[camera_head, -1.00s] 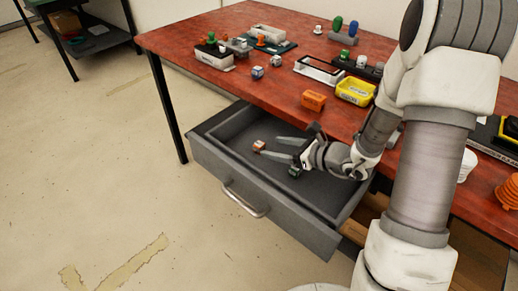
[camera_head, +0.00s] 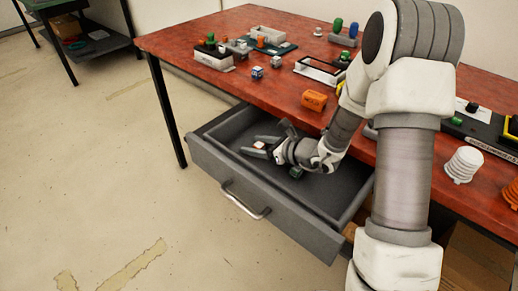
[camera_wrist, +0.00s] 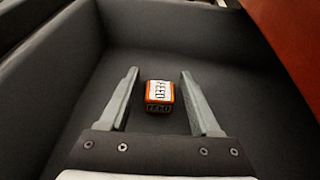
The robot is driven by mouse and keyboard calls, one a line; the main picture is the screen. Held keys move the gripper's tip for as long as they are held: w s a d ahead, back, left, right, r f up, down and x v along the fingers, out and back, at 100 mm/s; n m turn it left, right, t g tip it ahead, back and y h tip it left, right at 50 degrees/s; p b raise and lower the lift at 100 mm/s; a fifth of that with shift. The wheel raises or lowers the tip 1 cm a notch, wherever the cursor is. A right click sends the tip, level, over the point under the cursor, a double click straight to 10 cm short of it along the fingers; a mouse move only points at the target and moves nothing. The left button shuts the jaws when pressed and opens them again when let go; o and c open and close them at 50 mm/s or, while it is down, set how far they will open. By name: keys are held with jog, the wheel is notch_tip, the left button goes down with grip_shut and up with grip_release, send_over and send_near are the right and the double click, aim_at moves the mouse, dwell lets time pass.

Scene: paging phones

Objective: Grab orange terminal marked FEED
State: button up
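The orange terminal (camera_wrist: 159,93) lies on the dark floor of the open drawer, and its white label reads FEED in the wrist view. In the head view the terminal (camera_head: 260,146) is small and partly hidden by my gripper. My gripper (camera_wrist: 160,75) is open, with one finger on each side of the terminal and a gap on both sides. In the head view my gripper (camera_head: 262,143) reaches low into the drawer. The fingers do not appear to touch the terminal.
The grey drawer (camera_head: 215,188) is pulled out under the red table (camera_head: 190,45), and its walls surround my gripper. Another orange block (camera_head: 314,100) sits near the table edge above. Small dice-like cubes (camera_head: 257,72) and trays stand on the tabletop.

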grip_shut()
